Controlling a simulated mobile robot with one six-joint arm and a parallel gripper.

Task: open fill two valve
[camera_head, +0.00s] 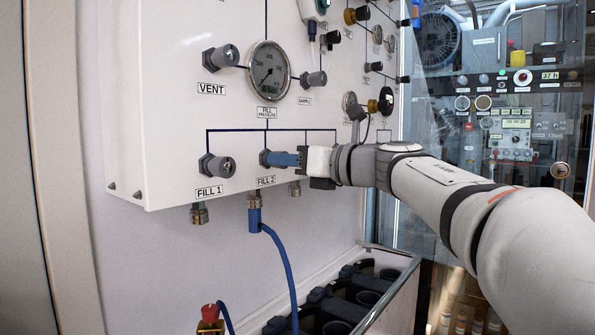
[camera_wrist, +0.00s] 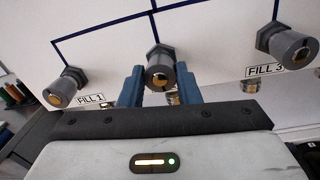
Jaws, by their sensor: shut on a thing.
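The FILL 2 valve knob (camera_wrist: 160,72) is a grey cylinder with a brass centre on the white panel, between the FILL 1 and FILL 3 knobs in the wrist view. My gripper (camera_wrist: 158,84) has its two blue fingers on either side of this knob and is shut on it. In the head view my gripper (camera_head: 290,160) reaches the panel from the right, above the FILL 2 label (camera_head: 266,180), and its fingers hide most of the knob. A blue hose (camera_head: 282,255) hangs from the fitting below FILL 2.
The FILL 1 knob (camera_head: 217,166) is to the left and the FILL 3 knob (camera_wrist: 289,48) to the right. The fill pressure gauge (camera_head: 269,70) is above, between the VENT knob (camera_head: 220,57) and the SAMPLE knob (camera_head: 313,79). A rack with dark cylinders (camera_head: 385,290) stands below.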

